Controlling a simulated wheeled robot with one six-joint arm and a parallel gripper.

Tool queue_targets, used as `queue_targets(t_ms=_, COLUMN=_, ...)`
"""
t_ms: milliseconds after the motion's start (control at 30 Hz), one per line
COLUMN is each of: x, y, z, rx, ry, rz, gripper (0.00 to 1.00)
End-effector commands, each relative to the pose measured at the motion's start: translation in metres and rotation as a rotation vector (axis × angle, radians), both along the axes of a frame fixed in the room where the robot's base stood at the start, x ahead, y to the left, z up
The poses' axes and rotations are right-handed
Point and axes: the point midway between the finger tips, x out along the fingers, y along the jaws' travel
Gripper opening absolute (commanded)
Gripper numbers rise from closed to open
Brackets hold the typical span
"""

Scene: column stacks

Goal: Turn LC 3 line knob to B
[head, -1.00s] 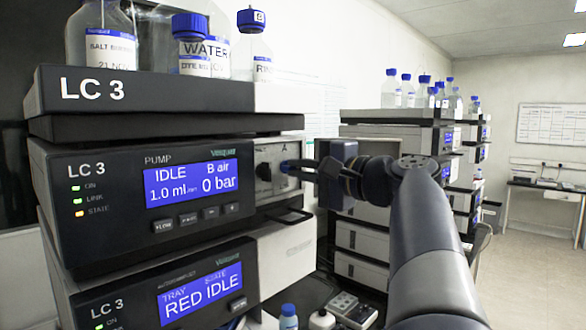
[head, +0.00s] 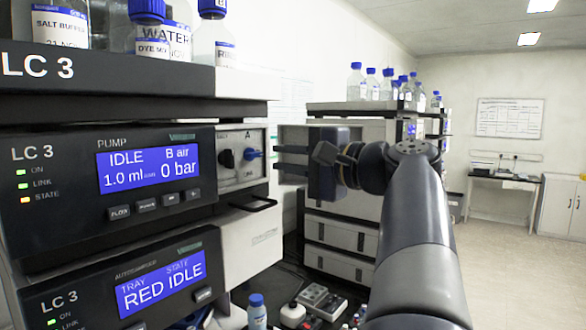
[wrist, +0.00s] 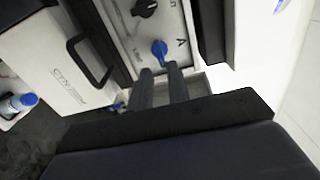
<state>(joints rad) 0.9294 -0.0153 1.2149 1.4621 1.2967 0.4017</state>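The LC 3 pump unit (head: 110,185) shows "IDLE", "B air" and "0 bar" on its screen. On its pale right panel are a black knob (head: 226,158) and a blue knob (head: 253,154), with a letter A above. The wrist view shows the blue knob (wrist: 159,48) beside the printed A, and the black knob (wrist: 145,8) farther off. Which way the blue knob points is hard to tell. My gripper (head: 281,150) is just right of the blue knob. In the wrist view its fingers (wrist: 160,68) stand apart with an empty gap, tips short of the blue knob.
A black handle (head: 252,206) juts out below the panel. Bottles stand on top of the stack, including a WATER bottle (head: 165,40). A small blue-capped bottle (head: 257,312) stands low beside the stack. Another instrument stack (head: 350,240) is behind my gripper. Open floor lies right.

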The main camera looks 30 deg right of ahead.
Motion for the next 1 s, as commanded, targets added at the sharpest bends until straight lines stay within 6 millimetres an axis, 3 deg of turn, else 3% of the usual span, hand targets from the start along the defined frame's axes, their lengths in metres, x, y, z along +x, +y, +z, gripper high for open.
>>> queue_targets(t_ms=200, x=-0.032, y=-0.012, z=-0.002, rx=-0.002, ry=-0.001, rz=-0.004, gripper=0.17)
queue_targets(t_ms=400, x=-0.049, y=-0.018, z=-0.001, rx=0.000, ry=0.000, rz=-0.002, gripper=0.17)
queue_targets(t_ms=1000, x=-0.054, y=-0.019, z=0.000, rx=0.000, ry=0.000, rz=0.001, gripper=0.17)
